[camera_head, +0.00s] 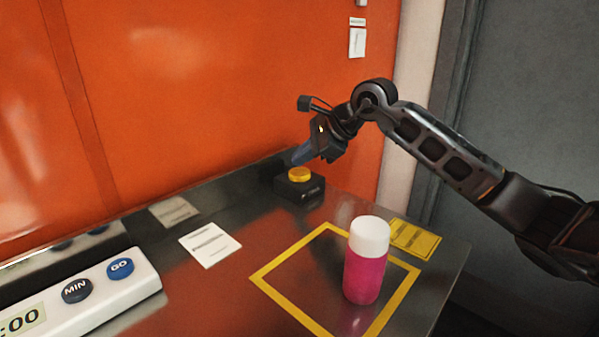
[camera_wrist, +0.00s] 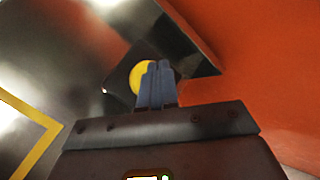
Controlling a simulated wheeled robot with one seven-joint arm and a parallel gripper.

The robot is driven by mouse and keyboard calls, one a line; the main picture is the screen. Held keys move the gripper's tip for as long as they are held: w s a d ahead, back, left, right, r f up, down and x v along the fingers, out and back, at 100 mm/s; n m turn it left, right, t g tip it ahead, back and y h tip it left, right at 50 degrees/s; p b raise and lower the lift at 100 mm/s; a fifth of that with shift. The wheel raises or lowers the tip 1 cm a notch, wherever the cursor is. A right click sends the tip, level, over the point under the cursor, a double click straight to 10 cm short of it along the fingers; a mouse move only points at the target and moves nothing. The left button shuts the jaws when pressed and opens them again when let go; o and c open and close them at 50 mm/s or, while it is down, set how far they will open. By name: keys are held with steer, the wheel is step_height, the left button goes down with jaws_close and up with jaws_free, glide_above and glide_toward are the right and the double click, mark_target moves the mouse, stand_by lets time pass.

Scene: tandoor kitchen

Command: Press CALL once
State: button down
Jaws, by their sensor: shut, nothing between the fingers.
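The call button is a yellow round cap (camera_head: 299,174) on a small black box (camera_head: 299,190) near the back of the steel counter. The print on the box front is too small to read. My gripper (camera_head: 296,160) is shut and empty, its blue fingertips just above the button and apart from it in the head view. In the wrist view, the shut fingers (camera_wrist: 156,68) overlap the right side of the yellow cap (camera_wrist: 138,78). I cannot tell the exact height gap.
A pink bottle with a white cap (camera_head: 366,260) stands inside a yellow taped square (camera_head: 262,281). A white timer (camera_head: 142,276) with MIN and GO buttons is at the front left. A white card (camera_head: 210,244) and a yellow card (camera_head: 415,238) lie on the counter. An orange wall (camera_head: 220,80) rises behind.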

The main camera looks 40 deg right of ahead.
mark_target(303, 173)
steer(key=shift+f, duration=0.2)
steer(key=shift+f+b, duration=0.3)
steer(key=shift+b, duration=0.4)
steer(key=shift+f+b, duration=0.4)
steer(key=shift+b, duration=0.1)
stand_by(0.4)
steer(key=shift+r, duration=0.1)
stand_by(0.3)
steer(key=shift+r, duration=0.75)
steer(key=shift+r+p, duration=1)
steer(key=shift+r, duration=1.55)
